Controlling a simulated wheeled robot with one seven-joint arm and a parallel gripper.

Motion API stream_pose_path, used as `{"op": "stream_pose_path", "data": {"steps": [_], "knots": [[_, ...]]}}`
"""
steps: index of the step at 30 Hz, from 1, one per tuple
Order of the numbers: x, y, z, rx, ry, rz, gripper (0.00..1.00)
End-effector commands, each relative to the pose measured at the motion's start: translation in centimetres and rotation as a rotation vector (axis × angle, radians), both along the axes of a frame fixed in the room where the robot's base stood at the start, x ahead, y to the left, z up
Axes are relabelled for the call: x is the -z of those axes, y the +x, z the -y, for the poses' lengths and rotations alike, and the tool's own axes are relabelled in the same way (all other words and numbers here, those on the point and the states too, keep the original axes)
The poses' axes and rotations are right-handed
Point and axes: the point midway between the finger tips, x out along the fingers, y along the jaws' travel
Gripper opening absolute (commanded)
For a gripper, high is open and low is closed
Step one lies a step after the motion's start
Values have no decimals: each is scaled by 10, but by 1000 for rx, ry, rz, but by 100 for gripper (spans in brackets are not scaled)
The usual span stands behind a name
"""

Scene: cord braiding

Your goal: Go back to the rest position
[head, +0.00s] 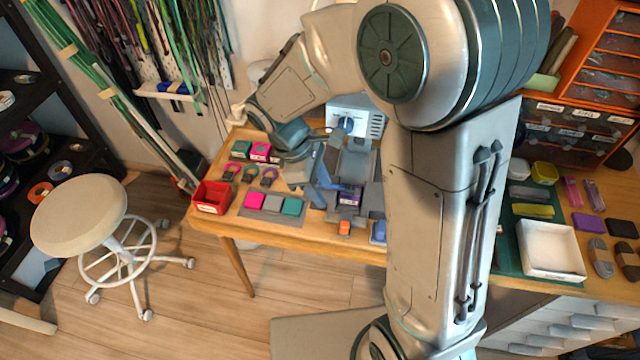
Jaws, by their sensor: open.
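My arm fills the middle of the head view and bends over the wooden work table (238,218). My gripper (312,182) is above the table, left of the arm column, and is small and partly merged with grey and blue parts behind it. It looks open, with no object visible between its fingers. Pink (255,200), grey (273,203) and teal (292,206) blocks lie in a row on a grey mat in front of it. A purple block (349,197) sits in a grey and blue fixture (357,165) right of it.
A red bin (211,197) stands at the table's left corner. A blue-grey machine (350,118) stands behind the gripper. A white tray (551,250) and orange drawers (605,60) are on the right. A round stool (78,215) stands on the floor to the left, with bare floor beside it.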

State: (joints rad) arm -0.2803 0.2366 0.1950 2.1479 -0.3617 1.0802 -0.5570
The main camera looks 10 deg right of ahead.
Motion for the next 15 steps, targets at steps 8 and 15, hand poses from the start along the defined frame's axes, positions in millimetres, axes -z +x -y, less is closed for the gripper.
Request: {"op": "stream_pose_path", "data": {"steps": [8, 15], "knots": [[0, 0, 0, -1, 0, 0, 42], [-5, -2, 5, 33, 8, 20, 42]]}}
